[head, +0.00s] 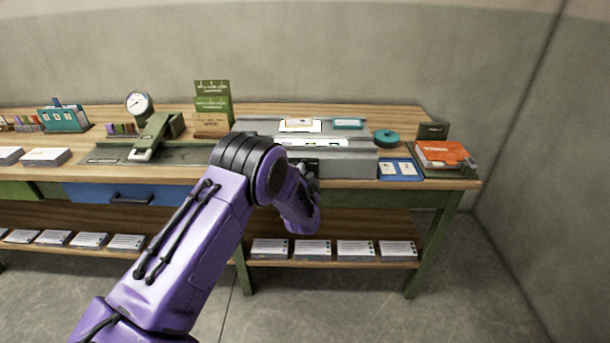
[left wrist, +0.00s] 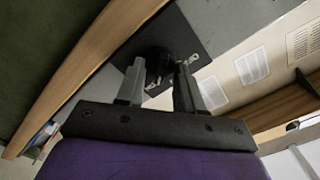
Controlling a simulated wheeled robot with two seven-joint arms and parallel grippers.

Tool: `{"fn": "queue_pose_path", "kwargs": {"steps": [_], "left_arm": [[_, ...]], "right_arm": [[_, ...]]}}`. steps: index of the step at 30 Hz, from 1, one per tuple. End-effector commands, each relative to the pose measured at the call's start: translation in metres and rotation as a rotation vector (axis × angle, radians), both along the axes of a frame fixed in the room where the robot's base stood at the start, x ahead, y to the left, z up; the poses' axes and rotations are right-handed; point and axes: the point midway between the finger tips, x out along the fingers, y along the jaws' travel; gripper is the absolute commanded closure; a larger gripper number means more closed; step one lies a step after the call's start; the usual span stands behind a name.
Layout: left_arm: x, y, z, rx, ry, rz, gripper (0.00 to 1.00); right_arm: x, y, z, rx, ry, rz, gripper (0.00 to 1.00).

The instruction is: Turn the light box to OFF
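The light box (head: 345,165) is a long grey case on the right half of the workbench, with lit white panels on top. My left gripper (head: 311,178) is at its front face, mostly hidden behind my own wrist in the head view. In the left wrist view my left gripper (left wrist: 160,68) has its two grey fingers partly closed on either side of a dark round knob (left wrist: 156,58). The knob sits on a black plate (left wrist: 178,30) on the grey front. Light marks show beside the fingers, too small to read. My right gripper is not in view.
The workbench (head: 400,115) has a press with a gauge (head: 139,103) left of the box. A blue card tray (head: 400,170), a teal round tin (head: 386,138) and an orange stack (head: 443,152) stand at right. Several paper stacks lie on the lower shelf (head: 225,268).

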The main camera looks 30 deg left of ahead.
Motion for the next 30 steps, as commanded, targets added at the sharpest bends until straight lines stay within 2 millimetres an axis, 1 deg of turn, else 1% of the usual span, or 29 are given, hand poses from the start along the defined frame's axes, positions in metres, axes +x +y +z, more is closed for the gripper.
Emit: {"fn": "queue_pose_path", "kwargs": {"steps": [1, 2, 3, 11, 17, 30], "left_arm": [[0.000, 0.000, 0.000, 0.000, 0.000, 0.000, 0.82], [0.000, 0.000, 0.000, 0.000, 0.000, 0.000, 0.92], [0.000, 0.000, 0.000, 0.000, 0.000, 0.000, 0.94], [0.000, 0.000, 0.000, -0.020, -0.012, 0.000, 0.94], [-0.001, 0.000, -0.001, -0.094, -0.057, 0.000, 0.94], [-0.002, 0.002, 0.000, -0.425, -0.261, 0.001, 0.94]], "right_arm": [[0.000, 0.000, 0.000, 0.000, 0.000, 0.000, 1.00], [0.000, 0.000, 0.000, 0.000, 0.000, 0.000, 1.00], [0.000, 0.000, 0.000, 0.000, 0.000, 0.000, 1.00], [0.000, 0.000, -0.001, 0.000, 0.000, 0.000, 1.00], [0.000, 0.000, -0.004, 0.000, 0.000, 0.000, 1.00], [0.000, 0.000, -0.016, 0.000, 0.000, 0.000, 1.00]]}}
